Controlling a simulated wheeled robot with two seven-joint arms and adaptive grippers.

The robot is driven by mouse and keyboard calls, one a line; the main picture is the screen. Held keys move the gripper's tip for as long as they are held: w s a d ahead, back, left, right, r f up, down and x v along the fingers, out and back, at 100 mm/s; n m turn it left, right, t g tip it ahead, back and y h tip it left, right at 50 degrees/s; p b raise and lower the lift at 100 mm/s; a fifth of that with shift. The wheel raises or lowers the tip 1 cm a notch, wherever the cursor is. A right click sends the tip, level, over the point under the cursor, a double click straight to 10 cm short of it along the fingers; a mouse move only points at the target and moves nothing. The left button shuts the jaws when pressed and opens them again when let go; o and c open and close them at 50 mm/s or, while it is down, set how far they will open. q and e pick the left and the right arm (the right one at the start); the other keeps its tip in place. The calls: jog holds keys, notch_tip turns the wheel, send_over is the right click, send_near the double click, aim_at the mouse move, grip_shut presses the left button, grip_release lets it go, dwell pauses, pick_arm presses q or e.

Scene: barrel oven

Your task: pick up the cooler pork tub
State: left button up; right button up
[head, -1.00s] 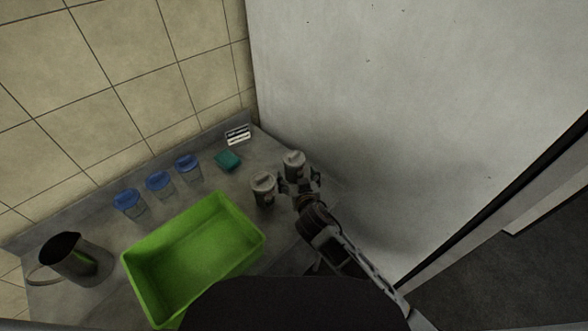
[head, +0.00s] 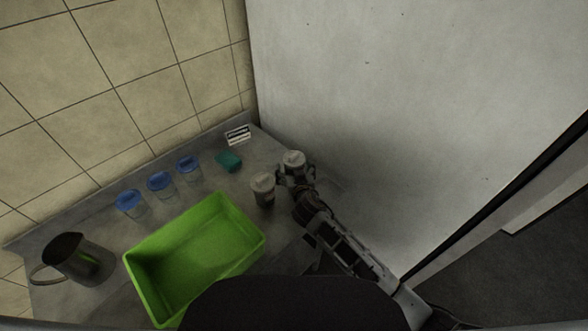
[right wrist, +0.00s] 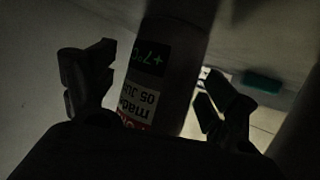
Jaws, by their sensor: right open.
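Two grey tubs with pale lids stand on the counter near the wall panel, a farther tub (head: 294,161) and a nearer tub (head: 263,187). My right gripper (head: 296,177) is open at the farther tub, its fingers apart on either side of it. In the right wrist view this tub (right wrist: 180,60) shows between the fingers of the gripper (right wrist: 155,92). The pork wording cannot be read for certain. My left gripper is not in view.
A green bin (head: 256,240) is left of the tubs. Several blue-lidded cups (head: 160,184), a teal block (head: 228,161) and a small sign card (head: 238,136) stand along the back. A metal jug (head: 82,259) is far left. A tall pale panel (head: 400,110) bounds the right.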

aim_at(294, 154)
dwell(0.5)
jog(key=c, duration=1.5)
jog(key=shift+w+r, duration=0.1)
jog(key=shift+r, duration=5)
